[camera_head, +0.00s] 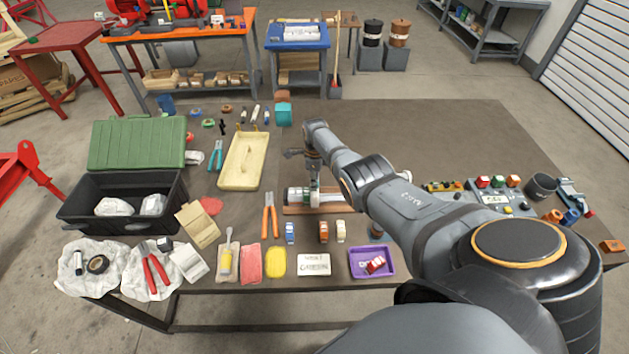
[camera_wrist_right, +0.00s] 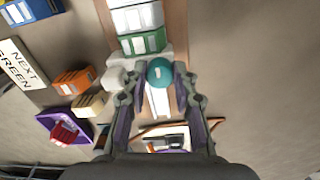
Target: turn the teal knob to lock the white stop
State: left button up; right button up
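The teal knob (camera_wrist_right: 160,72) shows in the right wrist view between the fingertips of my right gripper (camera_wrist_right: 160,76), with a finger close against each side of it. A white block (camera_wrist_right: 118,77) lies just left of the knob; I cannot tell whether it is the stop. The device with a green and metal body (camera_head: 297,196) sits on a wooden board (camera_head: 347,207) on the table. My left gripper is not in view.
Orange-handled pliers (camera_head: 269,214) lie left of the board. Small blue, orange and white blocks (camera_head: 323,231) stand in front of it, with a purple tray (camera_head: 372,262) to their right. A control box (camera_head: 497,199) is at the right. The table behind the arm (camera_head: 430,130) is clear.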

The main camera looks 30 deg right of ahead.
jog(key=o, duration=0.4)
jog(key=shift+o, duration=0.2)
jog(key=shift+r, duration=0.1)
notch_tip(320, 180, up, 12)
jog(key=shift+w+d, duration=0.15)
dwell(0.5)
